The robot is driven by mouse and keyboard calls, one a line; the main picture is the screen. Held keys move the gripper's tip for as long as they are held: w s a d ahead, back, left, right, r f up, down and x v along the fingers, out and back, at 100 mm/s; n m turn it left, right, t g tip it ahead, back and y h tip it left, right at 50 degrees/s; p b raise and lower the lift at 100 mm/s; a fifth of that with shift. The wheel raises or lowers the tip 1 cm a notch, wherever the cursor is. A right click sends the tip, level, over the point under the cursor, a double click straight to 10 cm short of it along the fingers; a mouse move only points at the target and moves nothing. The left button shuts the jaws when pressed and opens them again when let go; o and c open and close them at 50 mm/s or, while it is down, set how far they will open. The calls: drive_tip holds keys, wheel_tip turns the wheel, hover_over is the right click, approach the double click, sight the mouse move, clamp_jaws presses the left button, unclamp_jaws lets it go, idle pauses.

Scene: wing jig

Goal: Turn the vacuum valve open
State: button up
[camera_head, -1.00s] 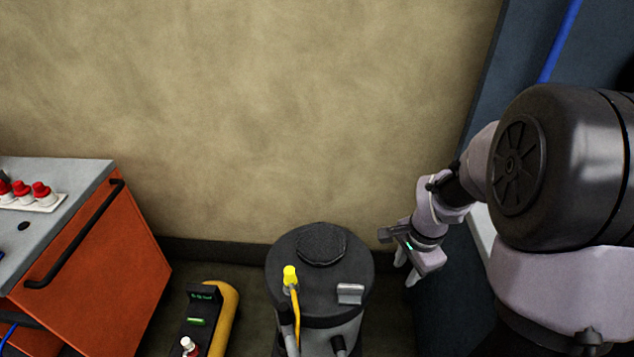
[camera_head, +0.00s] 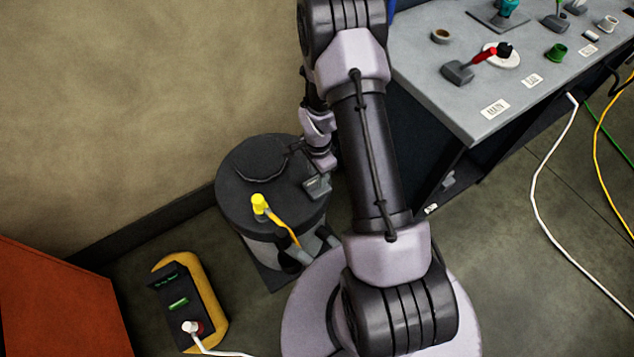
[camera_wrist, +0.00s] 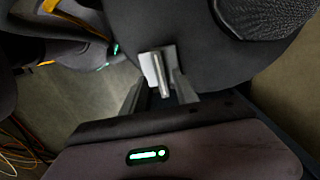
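No part is clearly marked as the vacuum valve. A black drum (camera_head: 240,195) stands on the floor by the wall, with a yellow-capped fitting (camera_head: 259,205) and a small grey raised tab (camera_head: 318,187) on its lid. The tab also shows in the wrist view (camera_wrist: 150,66). My gripper (camera_head: 322,163) points down at the lid right beside the tab; in the wrist view its narrow fingers (camera_wrist: 172,82) overlap the tab's near side. Whether they touch or grip it is unclear. A red lever (camera_head: 482,57) on a grey block sits on the bench.
The grey bench (camera_head: 450,95) at the right bears several fittings and labels. A yellow-and-black box (camera_head: 190,300) with a white cable stands left of the drum. An orange cabinet (camera_head: 55,305) is at the lower left. White and yellow cables cross the floor at the right.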

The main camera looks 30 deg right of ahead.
sight(317, 180)
drive_tip(key=shift+f+b, duration=0.3)
drive_tip(key=shift+f, duration=1.3)
clamp_jaws()
